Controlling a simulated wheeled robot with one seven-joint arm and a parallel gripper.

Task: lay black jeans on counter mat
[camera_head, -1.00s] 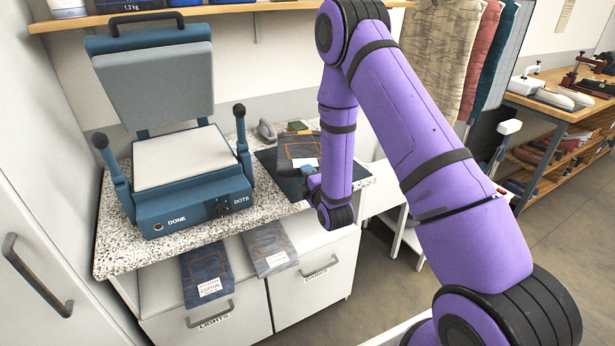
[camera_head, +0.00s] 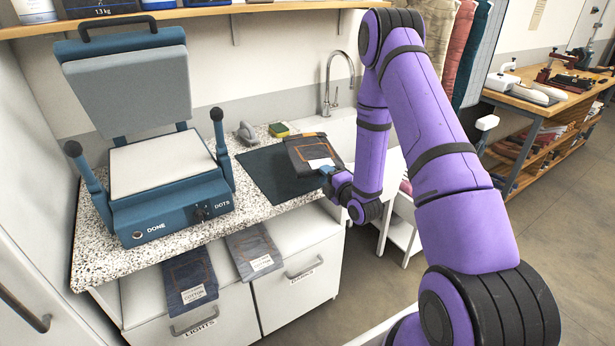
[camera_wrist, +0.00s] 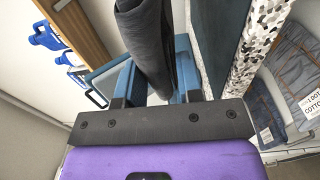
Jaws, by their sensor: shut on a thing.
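The folded black jeans (camera_head: 308,150), with orange stitching and a white label, are in my gripper (camera_head: 327,171) over the right part of the counter mat. In the wrist view the dark jeans (camera_wrist: 143,40) stand out edge-on between the two blue fingers of my gripper (camera_wrist: 155,88). The dark counter mat (camera_head: 262,178) lies flat on the speckled counter, right of the press. Its right part is hidden behind the jeans. I cannot tell whether the jeans touch the mat.
An open blue heat press (camera_head: 165,205) stands left of the mat. A green-and-yellow sponge (camera_head: 279,130) and a grey object (camera_head: 246,132) lie behind the mat. A tap (camera_head: 328,88) rises at the back.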

